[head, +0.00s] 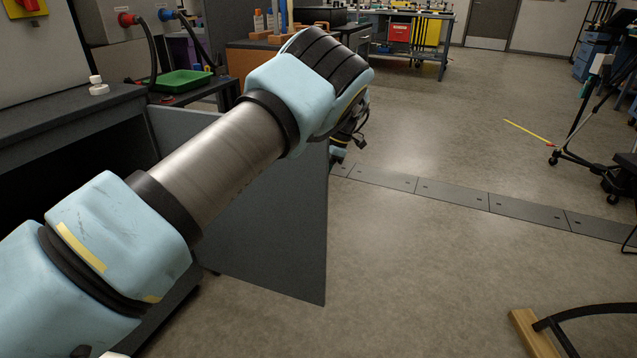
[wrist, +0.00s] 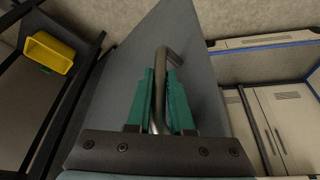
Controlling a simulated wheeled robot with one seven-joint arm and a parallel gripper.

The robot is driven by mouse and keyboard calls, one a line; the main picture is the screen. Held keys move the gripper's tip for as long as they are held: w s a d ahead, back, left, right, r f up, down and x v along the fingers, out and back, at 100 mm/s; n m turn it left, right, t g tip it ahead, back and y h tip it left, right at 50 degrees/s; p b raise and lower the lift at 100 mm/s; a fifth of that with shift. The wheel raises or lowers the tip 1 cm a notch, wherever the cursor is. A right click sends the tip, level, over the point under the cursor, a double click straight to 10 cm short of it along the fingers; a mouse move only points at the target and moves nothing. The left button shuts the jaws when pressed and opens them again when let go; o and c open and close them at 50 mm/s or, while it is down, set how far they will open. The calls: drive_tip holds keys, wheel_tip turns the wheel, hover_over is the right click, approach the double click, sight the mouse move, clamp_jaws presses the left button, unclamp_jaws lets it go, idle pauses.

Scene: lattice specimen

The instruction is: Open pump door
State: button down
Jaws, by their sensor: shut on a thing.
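The pump door is a flat grey panel (head: 275,240) that stands swung out from the dark grey cabinet (head: 75,108) at left in the head view. My arm crosses in front of it and hides part of it. In the wrist view the door (wrist: 205,60) fills the middle, with a bent metal bar handle (wrist: 159,75) on it. My gripper (wrist: 162,95) has its teal fingers on either side of the handle and is shut on it. In the head view my gripper is mostly hidden behind my arm and the door's far edge.
A white fitting (head: 98,86) stands on the cabinet top. A green tray (head: 181,81) lies behind the door. A wooden-footed stand (head: 535,335) is at lower right and a tripod (head: 585,120) at right. The floor right of the door is mostly clear.

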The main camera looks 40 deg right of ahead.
drive_tip(key=c, duration=0.8)
unclamp_jaws()
drive_tip(key=v, duration=1)
drive_tip(key=shift+r, duration=0.4)
